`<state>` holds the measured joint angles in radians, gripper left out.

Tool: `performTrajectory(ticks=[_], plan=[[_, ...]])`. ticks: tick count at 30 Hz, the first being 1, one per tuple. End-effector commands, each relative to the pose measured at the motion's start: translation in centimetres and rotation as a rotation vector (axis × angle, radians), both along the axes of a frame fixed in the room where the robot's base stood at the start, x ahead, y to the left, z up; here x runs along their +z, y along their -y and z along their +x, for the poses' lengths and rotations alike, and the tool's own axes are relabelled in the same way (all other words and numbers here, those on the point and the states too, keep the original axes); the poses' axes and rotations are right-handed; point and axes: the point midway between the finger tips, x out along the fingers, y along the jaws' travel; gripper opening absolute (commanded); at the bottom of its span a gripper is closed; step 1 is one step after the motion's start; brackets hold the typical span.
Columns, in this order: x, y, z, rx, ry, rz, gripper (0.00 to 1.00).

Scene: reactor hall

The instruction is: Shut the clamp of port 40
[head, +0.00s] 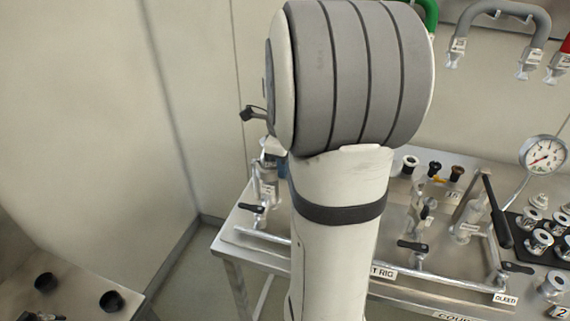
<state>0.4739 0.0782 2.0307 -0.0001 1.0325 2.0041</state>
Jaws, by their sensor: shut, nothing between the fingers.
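My own arm stands upright across the middle of the head view and hides part of the bench behind it. My gripper is out of view. No label reading 40 can be made out, so I cannot tell which fitting is port 40 or how its clamp stands. Metal pipework with black-handled valves (412,246) runs along the steel bench (262,246). A row of ports with dark and brown caps (435,169) sits at its back, right of my arm. A small label there is too blurred to read.
A pressure gauge (544,155) stands at the right, near several metal flange fittings on a dark mat (515,228). Grey (510,8) and green (431,14) hoses hang on the back wall. A steel surface with black round parts (111,300) is at the lower left. Floor shows between.

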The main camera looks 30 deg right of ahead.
Motion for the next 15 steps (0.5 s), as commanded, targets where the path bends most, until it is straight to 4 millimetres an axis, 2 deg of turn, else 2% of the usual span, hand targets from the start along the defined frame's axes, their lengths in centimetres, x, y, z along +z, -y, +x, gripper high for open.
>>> performTrajectory(ticks=[15], plan=[[5.9, 0.0, 0.0, 0.000, 0.001, -0.001, 0.00]])
